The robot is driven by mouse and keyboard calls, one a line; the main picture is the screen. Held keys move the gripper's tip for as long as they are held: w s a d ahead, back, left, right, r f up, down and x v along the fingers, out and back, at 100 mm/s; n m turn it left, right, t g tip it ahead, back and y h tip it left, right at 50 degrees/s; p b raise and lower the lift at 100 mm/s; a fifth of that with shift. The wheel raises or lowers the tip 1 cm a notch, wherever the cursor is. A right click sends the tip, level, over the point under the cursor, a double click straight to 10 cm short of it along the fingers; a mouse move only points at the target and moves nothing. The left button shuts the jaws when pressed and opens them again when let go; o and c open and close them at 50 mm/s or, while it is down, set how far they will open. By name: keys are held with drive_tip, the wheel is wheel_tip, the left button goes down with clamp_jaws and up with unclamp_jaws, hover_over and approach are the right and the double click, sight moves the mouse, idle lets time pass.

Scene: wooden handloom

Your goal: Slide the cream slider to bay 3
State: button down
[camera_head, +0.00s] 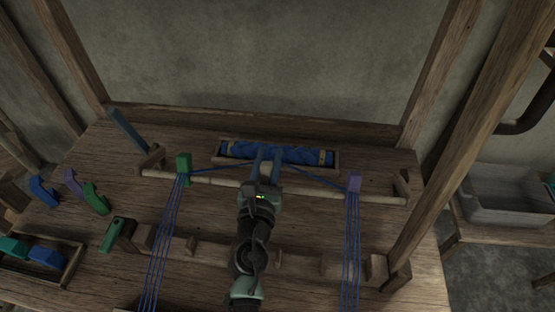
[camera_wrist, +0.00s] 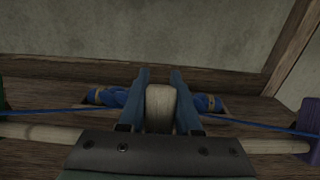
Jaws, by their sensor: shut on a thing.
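My gripper (camera_head: 267,158) is over the middle of the round wooden rod (camera_head: 222,181). In the wrist view its two blue fingers (camera_wrist: 160,77) are shut on the cream slider (camera_wrist: 160,110), an upright pale block on the rod. The slider is mostly hidden by my gripper in the head view. A green slider (camera_head: 184,164) stands on the rod to the left, and a purple slider (camera_head: 354,184) stands to the right. Blue threads run from both towards the middle. I cannot tell any bay numbers.
A tray with a blue roll (camera_head: 275,154) lies behind the rod. A wooden beam with blocks (camera_head: 205,248) crosses in front, under my arm. Blue warp threads (camera_head: 166,240) hang left and right. Coloured hooks (camera_head: 94,198) lie at left. A post (camera_head: 465,145) rises at right.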

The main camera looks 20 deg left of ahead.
drive_tip(key=c, duration=0.6)
unclamp_jaws()
drive_tip(key=shift+s, duration=0.1)
drive_tip(key=v, duration=1.2)
drive_tip(key=shift+s+b, duration=0.3)
drive_tip(key=shift+s, duration=0.05)
drive_tip(key=shift+d, duration=0.15)
